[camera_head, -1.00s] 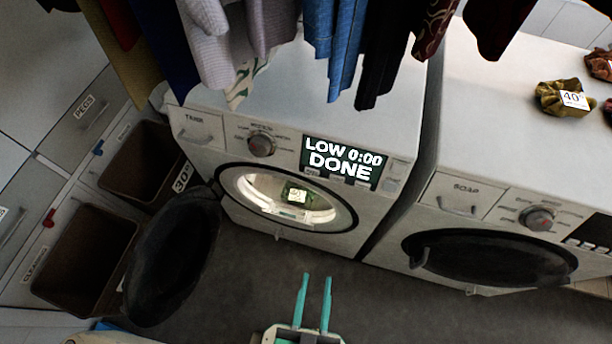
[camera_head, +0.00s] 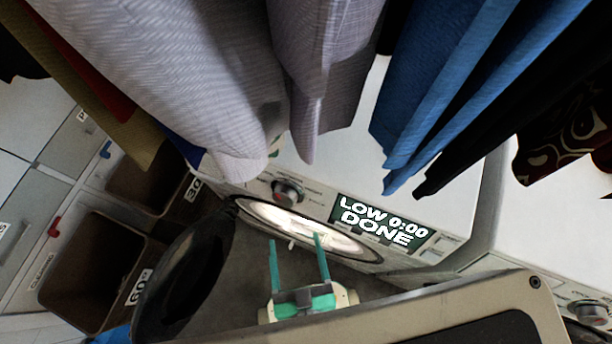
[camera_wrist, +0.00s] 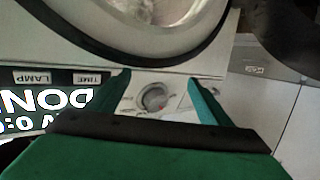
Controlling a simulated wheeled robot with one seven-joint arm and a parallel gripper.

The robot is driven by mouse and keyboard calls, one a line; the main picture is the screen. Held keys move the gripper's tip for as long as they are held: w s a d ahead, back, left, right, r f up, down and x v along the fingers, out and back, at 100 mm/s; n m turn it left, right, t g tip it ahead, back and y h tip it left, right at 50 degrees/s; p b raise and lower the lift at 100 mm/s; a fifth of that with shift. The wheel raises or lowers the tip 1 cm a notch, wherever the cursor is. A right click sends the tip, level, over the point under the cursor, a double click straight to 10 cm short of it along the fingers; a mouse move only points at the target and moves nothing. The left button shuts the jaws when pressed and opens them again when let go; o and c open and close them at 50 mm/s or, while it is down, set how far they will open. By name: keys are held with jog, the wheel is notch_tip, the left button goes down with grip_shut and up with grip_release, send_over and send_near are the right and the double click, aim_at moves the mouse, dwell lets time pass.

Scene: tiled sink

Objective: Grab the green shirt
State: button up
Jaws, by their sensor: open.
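No garment in view now is clearly a green shirt. The lit washer opening (camera_head: 300,222) is partly hidden by my gripper, and I cannot make out the green bundle in it. A strip of pale green patterned cloth (camera_head: 274,140) shows between the hanging clothes and the washer; I cannot tell what garment it is. My gripper (camera_head: 296,239) is open and empty, its green fingers apart in front of the opening. In the wrist view the gripper (camera_wrist: 159,78) points at the washer's panel and knob (camera_wrist: 154,97), with the round opening rim (camera_wrist: 130,50) beyond.
Grey-white hanging clothes (camera_head: 190,70) and a blue garment (camera_head: 460,70) hang close and cover much of the upper view. The dark round door (camera_head: 185,275) stands open at left. Brown bins (camera_head: 90,265) are beyond it. The display (camera_head: 380,222) reads LOW 0:00 DONE.

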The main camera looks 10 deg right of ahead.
jog(key=shift+o, duration=0.9)
jog(key=w+f+m+h, duration=0.1)
jog(key=w+f+h, duration=0.1)
jog(key=f, duration=1.1)
jog(key=w+d+f+m+g+h, duration=0.1)
jog(key=w+f, duration=0.3)
jog(key=f, duration=0.9)
jog(key=shift+w+d+m+g+h, duration=0.25)
jog(key=shift+m+h, duration=0.25)
jog(key=shift+m, duration=0.3)
jog(key=w+d+f, duration=0.2)
jog(key=f, duration=0.2)
jog(key=w+d+f+m+g+h, duration=0.1)
jog(key=w+d+f, duration=0.1)
jog(key=f, duration=0.3)
jog(key=w+d+f+h, duration=0.1)
jog(key=w+f, duration=0.1)
jog(key=f, duration=0.3)
jog(key=shift+w+d+f+m+g, duration=0.2)
jog(key=shift+w+d+m+g, duration=0.05)
jog(key=shift+d+m+g, duration=0.15)
jog(key=shift+s+d+f+x, duration=0.1)
jog(key=shift+x, duration=1.7)
jog(key=shift+s+d+f+x, duration=0.1)
jog(key=shift+x, duration=1.7)
jog(key=shift+s+d+f+x, duration=0.1)
jog(key=shift+x, duration=1.75)
jog(key=c, duration=1.7)
jog(key=shift+r, duration=0.15)
